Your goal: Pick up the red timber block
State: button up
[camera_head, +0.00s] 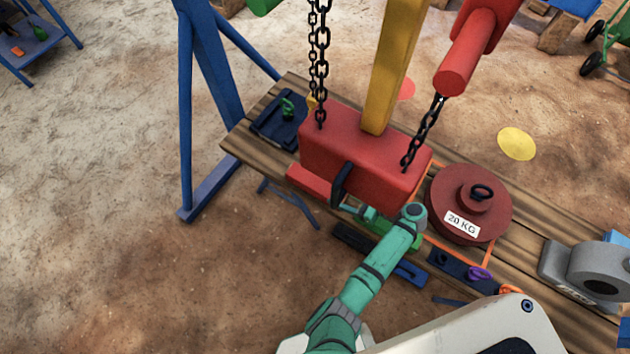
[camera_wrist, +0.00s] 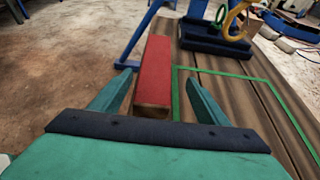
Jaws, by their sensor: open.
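The red timber block (camera_wrist: 154,72) lies lengthwise ahead of my gripper in the wrist view, its bare wood end facing me. My gripper (camera_wrist: 158,76) is open, with one teal finger on each side of the block's near end and a visible gap on both sides. The left finger looks closer to the block than the right. In the head view, the block (camera_head: 309,181) shows as a red bar at the bench's front edge. The dark palm of my gripper (camera_head: 342,187) is at its right end, and the fingers are hidden there.
A large red body (camera_head: 365,155) hangs by chains over the wooden bench (camera_head: 235,140), close above my gripper. A round 20 KG weight (camera_head: 468,205) and a grey part (camera_head: 585,268) stand to the right. A dark blue tray (camera_wrist: 215,38) lies beyond the block on the right.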

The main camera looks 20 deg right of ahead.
aim_at(320, 185)
jog(key=x, duration=0.4)
jog(key=w+a, duration=0.1)
jog(key=w+a+f, duration=0.1)
jog(key=a, duration=0.1)
jog(key=shift+w, duration=0.2)
jog(key=shift+w+a+f, duration=0.25)
jog(key=shift+w+a, duration=0.05)
jog(key=shift+w, duration=0.1)
jog(key=shift+c, duration=0.4)
jog(key=c, duration=1)
jog(key=shift+w, duration=0.1)
jog(key=c, duration=0.4)
jog(key=shift+r, duration=0.1)
